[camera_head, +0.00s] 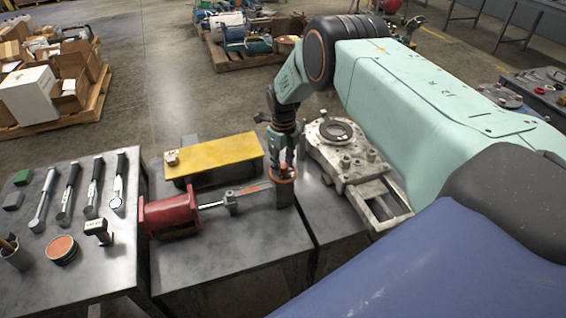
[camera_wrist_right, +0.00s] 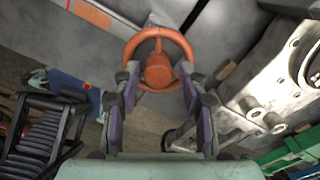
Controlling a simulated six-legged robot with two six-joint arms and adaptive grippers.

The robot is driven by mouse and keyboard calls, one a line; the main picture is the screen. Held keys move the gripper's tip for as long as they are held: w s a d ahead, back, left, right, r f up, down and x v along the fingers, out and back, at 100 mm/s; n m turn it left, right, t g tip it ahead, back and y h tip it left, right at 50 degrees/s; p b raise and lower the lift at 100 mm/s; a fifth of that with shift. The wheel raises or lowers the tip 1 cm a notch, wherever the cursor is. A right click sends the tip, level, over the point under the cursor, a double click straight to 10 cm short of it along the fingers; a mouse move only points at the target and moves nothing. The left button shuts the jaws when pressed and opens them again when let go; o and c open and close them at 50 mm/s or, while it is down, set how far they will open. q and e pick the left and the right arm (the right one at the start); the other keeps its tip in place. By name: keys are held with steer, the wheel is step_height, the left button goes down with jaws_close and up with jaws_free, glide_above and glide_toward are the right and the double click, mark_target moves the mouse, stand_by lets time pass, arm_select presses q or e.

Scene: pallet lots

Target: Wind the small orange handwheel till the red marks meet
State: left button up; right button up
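The small orange handwheel (camera_head: 283,174) sits at the right end of a metal slide on the middle bench, mostly hidden by my right gripper (camera_head: 285,160) in the head view. In the right wrist view the handwheel (camera_wrist_right: 158,60) shows as a ring with a round hub. The fingers of the right gripper (camera_wrist_right: 159,76) stand wide apart, one at each side of the rim; I cannot tell whether they touch it. An orange-red strip (camera_wrist_right: 90,12) lies on the slide at upper left. My left gripper is not in view.
A red cylinder (camera_head: 170,216) is at the slide's left end. A yellow-topped block (camera_head: 213,155) stands behind, and a grey metal casting (camera_head: 345,150) close to the right. Several tools lie on the left bench (camera_head: 75,260). The middle bench's front (camera_head: 225,265) is bare.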

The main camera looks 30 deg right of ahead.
mark_target(283, 165)
steer(key=shift+o, duration=0.4)
steer(key=shift+f, duration=0.15)
step_height(283, 165, up, 12)
stand_by(0.3)
stand_by(0.5)
